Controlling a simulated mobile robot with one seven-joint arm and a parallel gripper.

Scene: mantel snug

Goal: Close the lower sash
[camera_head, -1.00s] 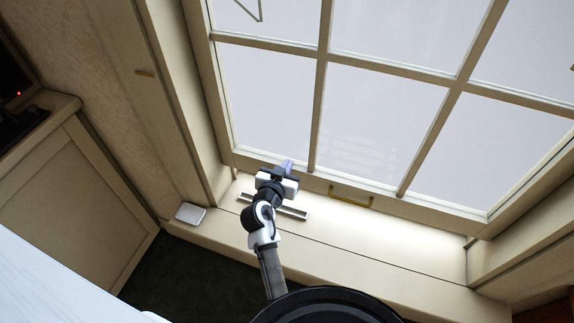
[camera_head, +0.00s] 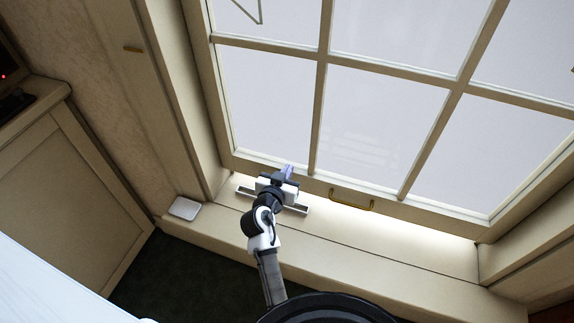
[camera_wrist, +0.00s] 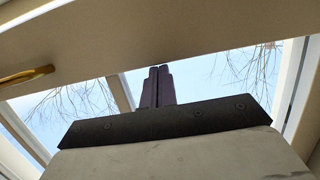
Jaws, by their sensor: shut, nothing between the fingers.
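The lower sash is a cream window frame with large panes; its bottom rail (camera_head: 410,211) runs across the middle of the head view. A brass handle (camera_head: 351,200) sits on this rail, right of my gripper. The handle also shows at the left of the wrist view (camera_wrist: 26,76). A bright strip shows between the rail and the sill; how wide the gap is I cannot tell. My gripper (camera_head: 289,170) is shut and empty, its fingers overlapping the rail's left part in the head view. In the wrist view its fingertips (camera_wrist: 157,70) reach the rail's edge; contact is unclear.
The cream sill (camera_head: 390,255) below the window looks clear, apart from a small pale square object (camera_head: 185,207) at its left end. A cream cabinet (camera_head: 70,190) stands at the left. A deep window casing (camera_head: 530,240) bounds the right side.

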